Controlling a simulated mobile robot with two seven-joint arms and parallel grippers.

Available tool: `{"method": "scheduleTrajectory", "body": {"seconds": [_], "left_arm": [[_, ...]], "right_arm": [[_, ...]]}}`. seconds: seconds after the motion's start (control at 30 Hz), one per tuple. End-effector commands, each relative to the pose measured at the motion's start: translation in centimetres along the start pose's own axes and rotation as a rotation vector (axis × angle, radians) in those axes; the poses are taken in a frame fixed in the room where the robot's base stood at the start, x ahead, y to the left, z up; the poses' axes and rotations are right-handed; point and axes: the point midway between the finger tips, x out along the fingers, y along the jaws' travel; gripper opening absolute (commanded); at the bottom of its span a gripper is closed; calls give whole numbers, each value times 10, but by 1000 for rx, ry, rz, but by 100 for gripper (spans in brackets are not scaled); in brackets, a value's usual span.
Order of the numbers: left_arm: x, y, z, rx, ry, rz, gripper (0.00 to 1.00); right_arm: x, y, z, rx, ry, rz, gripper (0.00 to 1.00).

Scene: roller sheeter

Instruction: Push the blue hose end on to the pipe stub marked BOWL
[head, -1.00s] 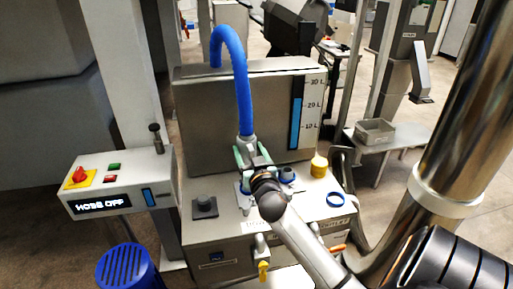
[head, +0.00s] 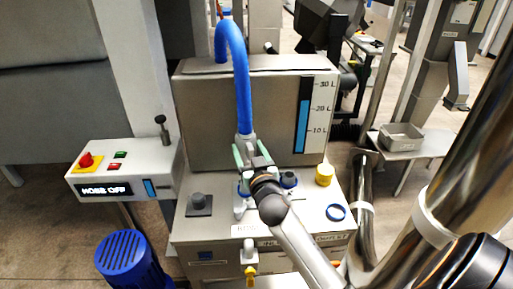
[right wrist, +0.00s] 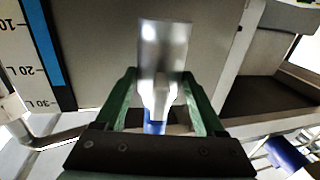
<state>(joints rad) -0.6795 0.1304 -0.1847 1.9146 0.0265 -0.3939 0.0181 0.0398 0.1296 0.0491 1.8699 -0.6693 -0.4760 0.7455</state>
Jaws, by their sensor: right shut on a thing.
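The blue hose (head: 238,70) arcs from the top back of the grey tank down to my right gripper (head: 246,150). Its grey metal end piece (head: 246,140) sits between the green fingers, which are shut on it. In the right wrist view the end piece (right wrist: 163,60) stands between the two fingers (right wrist: 163,105), with a bit of blue hose below it. The end hangs over the deck around a blue-collared stub (head: 243,187), partly hidden by the gripper; I cannot tell whether they touch. The word BOWL is not readable. My left gripper is not in view.
The grey tank (head: 262,115) stands right behind the gripper.

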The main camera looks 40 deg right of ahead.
Motion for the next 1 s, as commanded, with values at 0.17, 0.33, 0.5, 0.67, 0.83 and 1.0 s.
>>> {"method": "scheduleTrajectory", "body": {"seconds": [0.17, 0.33, 0.5, 0.67, 0.83, 1.0], "left_arm": [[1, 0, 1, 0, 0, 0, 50], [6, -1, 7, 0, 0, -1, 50], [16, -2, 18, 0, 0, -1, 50], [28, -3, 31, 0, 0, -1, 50], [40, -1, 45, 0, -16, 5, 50], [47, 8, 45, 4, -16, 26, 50]], "right_arm": [[0, -4, -1, 0, 7, -8, 0], [0, -4, 7, 0, 7, -7, 0], [0, -4, 23, -1, 7, -7, 0], [0, -4, 42, -1, 6, -7, 0], [0, -4, 61, -2, 7, -8, 0], [0, -4, 73, 2, 7, -6, 0]]}}
